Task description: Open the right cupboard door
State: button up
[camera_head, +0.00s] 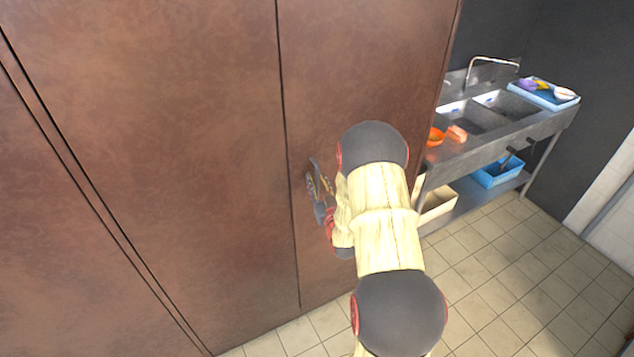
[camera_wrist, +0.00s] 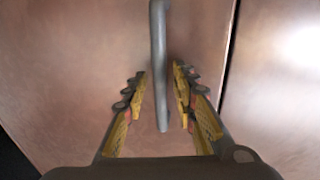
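The right cupboard door (camera_head: 350,60) is a brown, mottled panel to the right of a dark vertical seam, and it looks shut. Its grey bar handle (camera_wrist: 158,45) runs up the middle of the wrist view. My gripper (camera_head: 318,188) is at the door's handle in the head view, partly hidden by my wrist. In the wrist view my gripper (camera_wrist: 159,82) is open, with one yellow-padded finger on each side of the handle. A narrow gap shows between the handle and each finger.
Another brown door (camera_head: 190,120) lies left of the seam. A steel sink counter (camera_head: 490,128) stands to the right, with a blue bin (camera_head: 497,172) and a cream bin (camera_head: 437,206) on its lower shelf. Tiled floor (camera_head: 520,270) is clear at the lower right.

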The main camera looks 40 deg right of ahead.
jog(key=shift+c, duration=1.3)
jog(key=c, duration=0.4)
grip_shut()
